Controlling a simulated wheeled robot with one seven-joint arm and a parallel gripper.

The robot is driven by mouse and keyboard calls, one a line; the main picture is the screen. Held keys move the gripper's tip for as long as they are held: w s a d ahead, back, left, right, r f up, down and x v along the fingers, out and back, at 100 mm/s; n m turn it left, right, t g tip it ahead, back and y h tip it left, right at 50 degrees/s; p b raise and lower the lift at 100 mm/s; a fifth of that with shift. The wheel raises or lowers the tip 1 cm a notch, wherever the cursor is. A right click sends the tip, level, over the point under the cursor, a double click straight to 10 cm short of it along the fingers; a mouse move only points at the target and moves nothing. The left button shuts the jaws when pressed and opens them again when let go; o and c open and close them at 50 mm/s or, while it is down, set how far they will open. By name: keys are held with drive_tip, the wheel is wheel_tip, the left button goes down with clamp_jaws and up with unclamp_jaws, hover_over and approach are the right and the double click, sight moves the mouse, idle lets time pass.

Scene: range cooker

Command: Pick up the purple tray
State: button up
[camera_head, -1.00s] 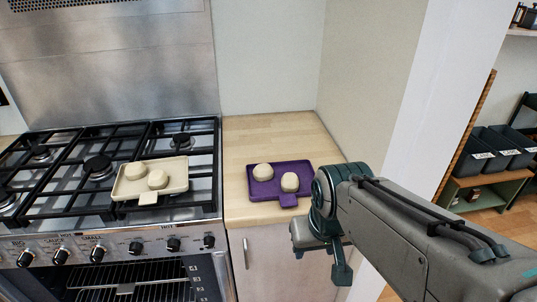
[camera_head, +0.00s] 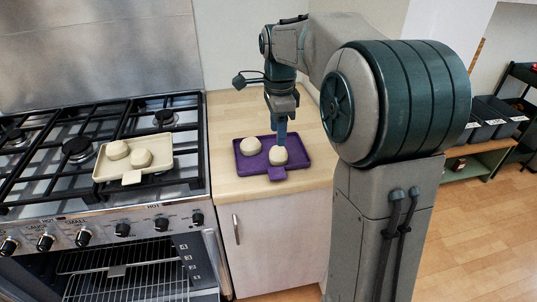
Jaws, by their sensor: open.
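The purple tray (camera_head: 297,172) lies flat on the wooden worktop, right of the cooker. It has a short handle tab at its front edge and holds two pale dough balls, a left one (camera_head: 250,146) and a right one (camera_head: 278,156). My gripper (camera_head: 281,138) points down over the tray, just behind or above the right dough ball. It is open with nothing seen between its fingers. From this angle the fingers overlap, and I cannot tell whether they touch the tray or the ball.
A cream tray (camera_head: 107,173) with two dough balls sits on the hob grates (camera_head: 50,190) at the left. The oven door below is open, showing a rack (camera_head: 130,285). A wall stands behind the worktop (camera_head: 228,112). Shelves with dark bins (camera_head: 490,118) stand far right.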

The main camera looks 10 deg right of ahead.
hover_over(278, 172)
wheel_tip(278, 172, down, 8)
drive_tip(key=shift+a+f, duration=0.15)
drive_tip(key=shift+f, duration=0.1)
drive_tip(key=shift+s+d+f, duration=0.1)
drive_tip(key=shift+f, duration=1.25)
drive_tip(key=shift+d+f, duration=0.1)
drive_tip(key=shift+f, duration=1.2)
drive_tip(key=c, duration=0.8)
drive_tip(key=shift+c, duration=0.6)
drive_tip(key=shift+r, duration=0.1)
